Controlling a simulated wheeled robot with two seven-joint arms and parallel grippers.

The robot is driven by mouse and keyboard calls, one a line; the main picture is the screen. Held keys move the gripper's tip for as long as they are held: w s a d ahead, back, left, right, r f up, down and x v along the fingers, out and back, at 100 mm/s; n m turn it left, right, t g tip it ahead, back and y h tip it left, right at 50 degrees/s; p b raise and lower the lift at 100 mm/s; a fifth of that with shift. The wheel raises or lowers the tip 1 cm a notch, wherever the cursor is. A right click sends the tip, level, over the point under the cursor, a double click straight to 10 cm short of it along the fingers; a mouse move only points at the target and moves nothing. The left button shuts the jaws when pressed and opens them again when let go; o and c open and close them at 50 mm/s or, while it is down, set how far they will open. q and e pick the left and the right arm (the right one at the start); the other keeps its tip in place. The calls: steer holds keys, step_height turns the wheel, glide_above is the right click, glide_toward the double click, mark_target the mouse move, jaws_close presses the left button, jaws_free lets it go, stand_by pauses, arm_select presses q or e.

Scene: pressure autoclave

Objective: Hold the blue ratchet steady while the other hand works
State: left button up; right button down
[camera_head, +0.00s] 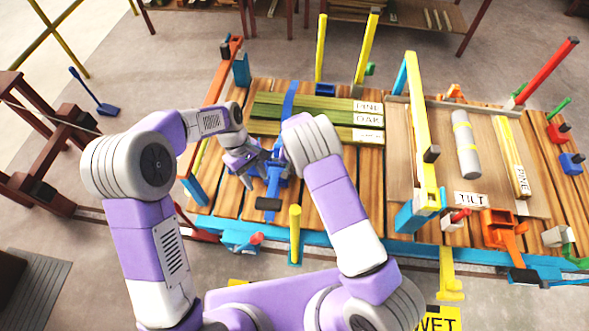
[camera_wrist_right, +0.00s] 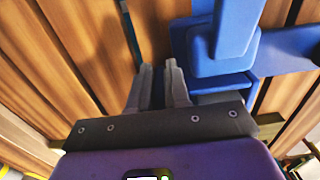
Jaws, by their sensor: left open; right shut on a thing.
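The blue ratchet (camera_head: 275,180) sits at the front part of the left wooden deck, below a blue strap (camera_head: 288,98) that crosses the green boards. My left gripper (camera_head: 256,172) is open close to the ratchet's left side; contact is not clear. My right gripper (camera_wrist_right: 158,85) is hidden behind its own wrist in the head view. In the right wrist view its fingers are nearly together on a thin dark-blue strip, which looks like the strap, beside the ratchet's blue body (camera_wrist_right: 225,30). The exact grip point is hard to see.
Labelled green boards (camera_head: 315,106) lie behind the ratchet. A yellow post (camera_head: 295,232) stands at the deck's front edge. To the right are a tall yellow post (camera_head: 420,130), a grey roll (camera_head: 466,145) and an orange ratchet (camera_head: 502,230).

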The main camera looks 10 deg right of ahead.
stand_by(0.9)
arm_select(q)
steer(key=shift+s, duration=0.15)
steer(key=c, duration=0.3)
steer(key=shift+s+d+f+m+y, duration=0.1)
steer(key=shift+s+f+m+y, duration=0.05)
steer(key=shift+s+m+y, duration=0.2)
steer(key=shift+c, duration=1.4)
steer(key=s+m+t, duration=0.1)
steer(key=s+d+m+t+y, duration=0.1)
steer(key=m, duration=0.1)
steer(key=s+m+t, duration=0.1)
steer(key=m, duration=0.1)
steer(key=shift+d+f+m+t+y, duration=0.2)
steer(key=shift+d+m+t+y, duration=0.05)
steer(key=shift+d+t, duration=0.1)
jaws_close()
steer(key=shift+s+d+m+t, duration=0.3)
steer(key=shift+s+m+t, duration=0.05)
steer(key=shift+m, duration=0.25)
steer(key=shift+f, duration=0.15)
